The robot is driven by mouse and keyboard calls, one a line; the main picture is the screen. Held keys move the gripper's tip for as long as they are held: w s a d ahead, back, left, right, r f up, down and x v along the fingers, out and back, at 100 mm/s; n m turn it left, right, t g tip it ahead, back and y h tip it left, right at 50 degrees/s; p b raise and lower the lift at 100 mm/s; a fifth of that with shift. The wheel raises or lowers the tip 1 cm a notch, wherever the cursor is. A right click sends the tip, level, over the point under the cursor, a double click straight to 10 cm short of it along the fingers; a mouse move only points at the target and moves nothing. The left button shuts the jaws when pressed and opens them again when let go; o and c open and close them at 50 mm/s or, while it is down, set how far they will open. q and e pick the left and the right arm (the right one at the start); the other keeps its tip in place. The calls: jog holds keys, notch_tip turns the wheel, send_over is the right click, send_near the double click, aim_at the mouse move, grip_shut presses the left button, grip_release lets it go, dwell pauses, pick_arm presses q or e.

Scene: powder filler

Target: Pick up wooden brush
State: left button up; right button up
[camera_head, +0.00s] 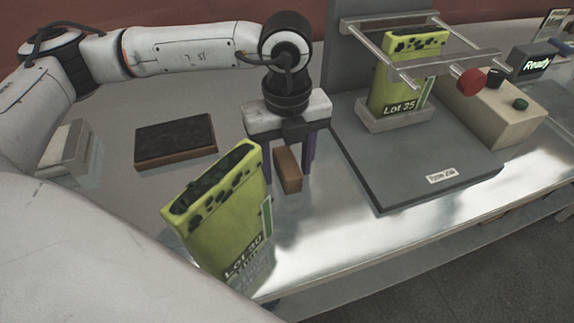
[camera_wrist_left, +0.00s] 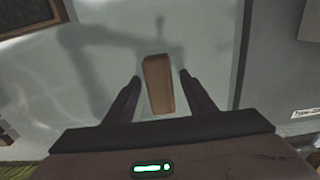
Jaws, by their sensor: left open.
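The wooden brush (camera_head: 288,170) is a small brown block on the metal table, near the middle of the head view. My left gripper (camera_head: 290,168) points down over it, with one dark finger on each side. In the left wrist view the brush (camera_wrist_left: 158,84) lies between the two open fingers of my left gripper (camera_wrist_left: 158,90), with a gap on both sides. The fingers do not appear to touch it. My right gripper does not show in either view.
A green bag (camera_head: 222,215) marked Lot 30 stands in front of the brush. A dark wood-edged pad (camera_head: 176,141) lies to the left. The grey filler base (camera_head: 400,175) is to the right, holding a second green bag (camera_head: 405,75) marked Lot 35. A control box (camera_head: 505,112) stands beyond.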

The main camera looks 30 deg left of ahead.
aim_at(287, 161)
pick_arm(q)
jog(key=c, duration=1.2)
jog(key=shift+o, duration=0.2)
notch_tip(287, 161, up, 10)
jog(key=shift+r+b, duration=0.1)
jog(key=shift+b, duration=0.35)
